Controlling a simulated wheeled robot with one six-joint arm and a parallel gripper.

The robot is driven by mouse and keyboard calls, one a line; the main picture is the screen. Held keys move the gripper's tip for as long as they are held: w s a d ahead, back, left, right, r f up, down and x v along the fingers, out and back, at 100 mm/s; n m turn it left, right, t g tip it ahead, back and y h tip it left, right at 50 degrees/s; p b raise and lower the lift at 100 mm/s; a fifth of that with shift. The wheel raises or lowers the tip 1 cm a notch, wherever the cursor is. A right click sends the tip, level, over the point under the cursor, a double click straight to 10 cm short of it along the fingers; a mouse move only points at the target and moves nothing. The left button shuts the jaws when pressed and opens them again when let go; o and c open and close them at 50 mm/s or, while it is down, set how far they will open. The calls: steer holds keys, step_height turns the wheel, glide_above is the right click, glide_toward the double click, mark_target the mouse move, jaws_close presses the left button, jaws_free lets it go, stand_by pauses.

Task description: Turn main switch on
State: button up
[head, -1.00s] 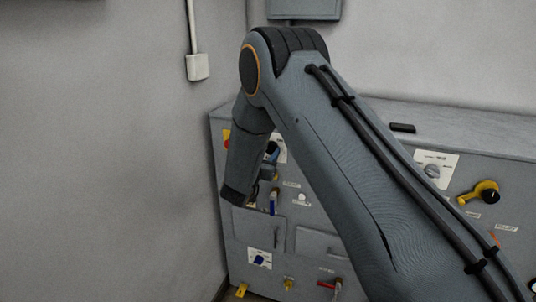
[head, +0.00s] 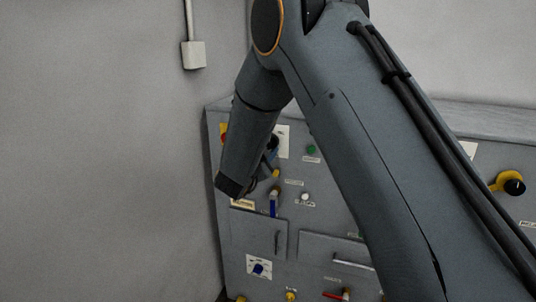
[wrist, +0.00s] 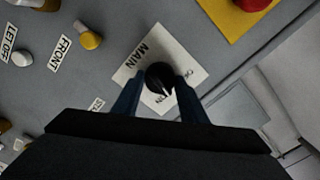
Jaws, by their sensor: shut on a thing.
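The main switch is a black knob (wrist: 158,76) on a white square plate (wrist: 190,45) lettered MAIN and ON in the wrist view. My gripper (wrist: 160,88) is shut on the knob, with one blue finger on each side of it. The knob's pointer and exact angle are partly hidden by the fingers. In the head view, the white plate (head: 283,138) shows on the cabinet's upper left, partly behind my wrist.
A red button on a yellow plate (wrist: 240,22) is close by. A yellow knob (wrist: 90,38) and a white button (wrist: 22,58) sit to the left. In the head view, a blue handle (head: 273,204) and a green button (head: 311,150) are near. A wall stands left.

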steer(key=m+b, duration=0.4)
steer(key=b, duration=0.1)
steer(key=shift+f, duration=0.15)
steer(key=m+b, duration=0.2)
steer(key=b, duration=0.1)
steer(key=shift+m, duration=0.3)
steer(key=o, duration=1.1)
steer(key=shift+c, duration=0.2)
steer(key=b+v, duration=0.1)
steer(key=v, duration=0.7)
steer(key=shift+w, duration=0.1)
